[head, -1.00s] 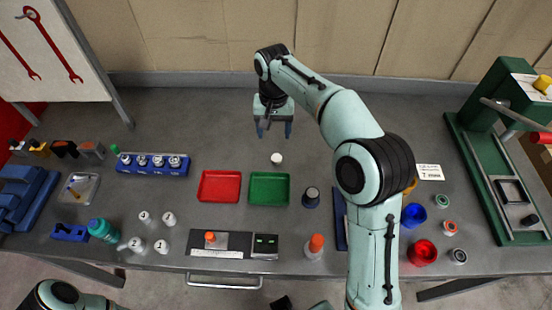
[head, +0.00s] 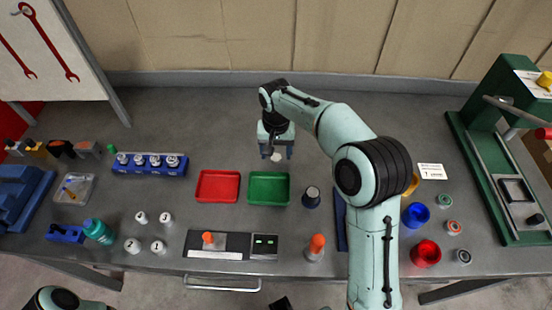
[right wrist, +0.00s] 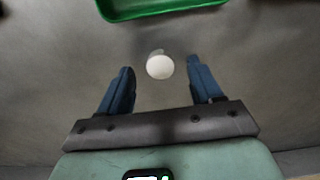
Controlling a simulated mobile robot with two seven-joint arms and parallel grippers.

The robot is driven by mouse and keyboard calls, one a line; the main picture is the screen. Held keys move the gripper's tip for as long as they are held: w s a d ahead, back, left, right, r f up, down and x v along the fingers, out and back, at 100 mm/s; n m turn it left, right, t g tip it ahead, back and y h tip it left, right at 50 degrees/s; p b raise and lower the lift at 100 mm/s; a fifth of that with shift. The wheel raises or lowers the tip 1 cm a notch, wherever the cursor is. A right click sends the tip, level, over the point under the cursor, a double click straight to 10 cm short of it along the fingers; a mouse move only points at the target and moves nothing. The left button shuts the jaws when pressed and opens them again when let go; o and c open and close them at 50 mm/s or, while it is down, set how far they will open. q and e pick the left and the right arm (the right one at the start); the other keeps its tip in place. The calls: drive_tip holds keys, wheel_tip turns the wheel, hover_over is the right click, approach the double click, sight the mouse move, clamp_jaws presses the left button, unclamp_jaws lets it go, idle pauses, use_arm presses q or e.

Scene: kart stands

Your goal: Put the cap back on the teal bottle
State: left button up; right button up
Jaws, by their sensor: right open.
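A small white round piece, which looks like the cap (head: 276,158), rests on the bench behind the green tray. It also shows in the right wrist view (right wrist: 160,66), just beyond and between my fingertips. My right gripper (head: 275,154) is open above it, one blue finger to each side; in the right wrist view the fingers (right wrist: 159,76) are apart and empty. My left arm shows only at the bottom left corner, and its gripper is out of view.
A red tray (head: 218,201) and a green tray (head: 285,190) lie in front of the cap. Several white weights stand near the bottle, with a blue rack (head: 128,168) behind them. A scale (head: 264,245) sits at the front. The bench behind the cap is clear.

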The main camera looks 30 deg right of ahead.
sight(276, 157)
drive_tip(key=shift+f, duration=0.7)
drive_tip(key=c, duration=1.1)
drive_tip(key=shift+r, duration=0.1)
use_arm(q)
drive_tip(key=w+r+p, duration=0.2)
drive_tip(key=r+p, duration=0.2)
drive_tip(key=r, duration=0.1)
drive_tip(key=shift+w, duration=0.4)
use_arm(e)
wheel_tip(276, 157, up, 20)
drive_tip(key=shift+f, duration=0.1)
use_arm(q)
drive_tip(key=shift+c, duration=0.4)
